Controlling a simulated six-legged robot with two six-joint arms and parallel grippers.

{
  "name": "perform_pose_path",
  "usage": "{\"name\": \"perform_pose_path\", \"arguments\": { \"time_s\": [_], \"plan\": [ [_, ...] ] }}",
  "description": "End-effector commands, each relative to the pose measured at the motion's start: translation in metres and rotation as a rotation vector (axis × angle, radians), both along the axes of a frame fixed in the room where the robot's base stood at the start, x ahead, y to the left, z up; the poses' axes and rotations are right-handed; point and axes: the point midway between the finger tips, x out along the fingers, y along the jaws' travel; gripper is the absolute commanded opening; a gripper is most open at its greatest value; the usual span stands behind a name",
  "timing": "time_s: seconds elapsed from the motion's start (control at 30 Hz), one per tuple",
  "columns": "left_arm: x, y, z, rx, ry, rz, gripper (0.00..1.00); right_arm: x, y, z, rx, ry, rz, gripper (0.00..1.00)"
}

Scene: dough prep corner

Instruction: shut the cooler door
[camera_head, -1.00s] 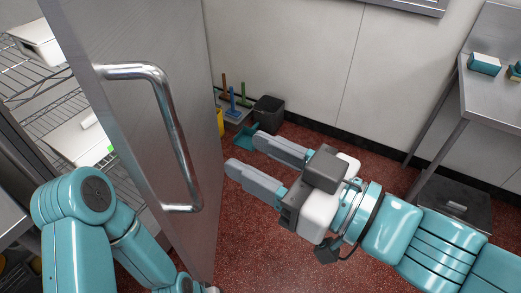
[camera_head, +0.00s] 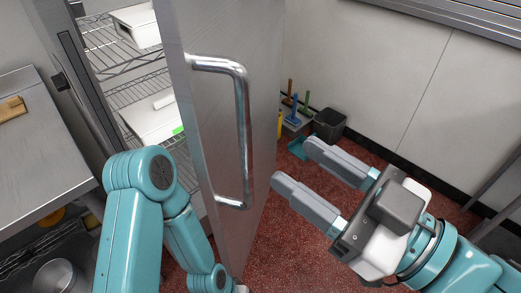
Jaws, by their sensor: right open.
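The cooler door (camera_head: 222,150) is a grey metal panel standing open, seen at a steep angle in the middle of the head view. Its long tubular handle (camera_head: 242,130) is on the face toward the right. My right gripper (camera_head: 290,162) is open and empty to the right of the handle, its fingers pointing left toward the door, apart from it in the picture.
Wire shelves (camera_head: 122,88) inside the cooler hold white containers (camera_head: 138,26). A steel counter (camera_head: 40,145) stands at the left. A dark bin (camera_head: 329,124) and several coloured-handled tools (camera_head: 294,108) stand by the back wall. Red floor (camera_head: 275,240) is open right of the door.

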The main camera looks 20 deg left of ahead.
Motion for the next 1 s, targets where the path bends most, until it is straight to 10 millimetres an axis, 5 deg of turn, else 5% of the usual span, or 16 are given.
{"name": "perform_pose_path", "arguments": {
  "time_s": [0.17,0.4,0.6,1.0],
  "plan": [
    [0.0,0.0,0.019,0.0,0.0,0.0,0.0,0.009,0.016,-0.017,-0.054,-0.098,0.254,0.49],
    [0.0,0.0,0.043,0.0,0.0,0.0,0.0,0.073,-0.022,-0.094,-0.087,0.098,0.299,0.49],
    [0.0,0.0,0.046,0.0,0.0,0.0,0.0,0.093,-0.037,-0.115,-0.076,0.171,0.242,0.49],
    [0.0,0.0,0.054,0.0,0.0,0.0,0.0,0.105,0.045,-0.114,-0.079,0.17,0.246,0.49]
  ]
}}
